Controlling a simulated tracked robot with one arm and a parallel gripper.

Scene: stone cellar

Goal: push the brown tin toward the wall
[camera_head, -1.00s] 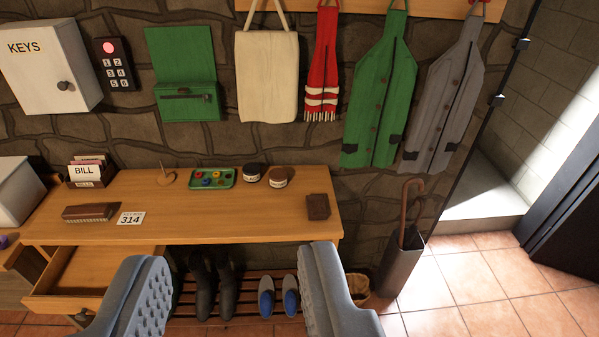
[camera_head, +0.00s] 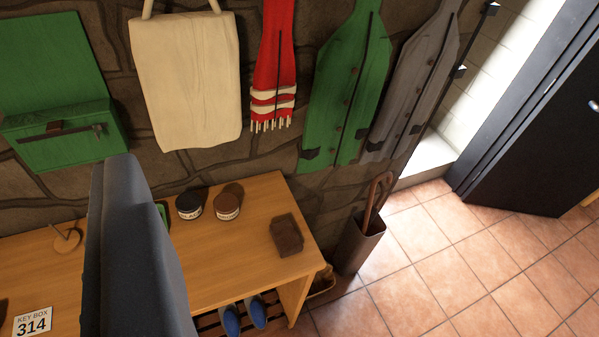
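The brown tin (camera_head: 227,206) is a round tin with a brown lid and a pale label. It stands upright on the wooden bench top, near the stone wall. A similar tin with a darker lid (camera_head: 189,205), its label seeming to read BLACK, stands just left of it. My gripper (camera_head: 125,165) is at the lower left, left of both tins and apart from the brown one in the picture. Its grey fingers appear pressed together, with nothing seen between them. They hide most of the green tray (camera_head: 162,212).
A dark brown block (camera_head: 287,235) lies on the bench (camera_head: 235,265) near its right end. A KEY BOX 314 card (camera_head: 33,322) and a small wooden stand (camera_head: 66,237) are at left. Coats and a scarf (camera_head: 272,70) hang above. An umbrella stand (camera_head: 360,243) is at right.

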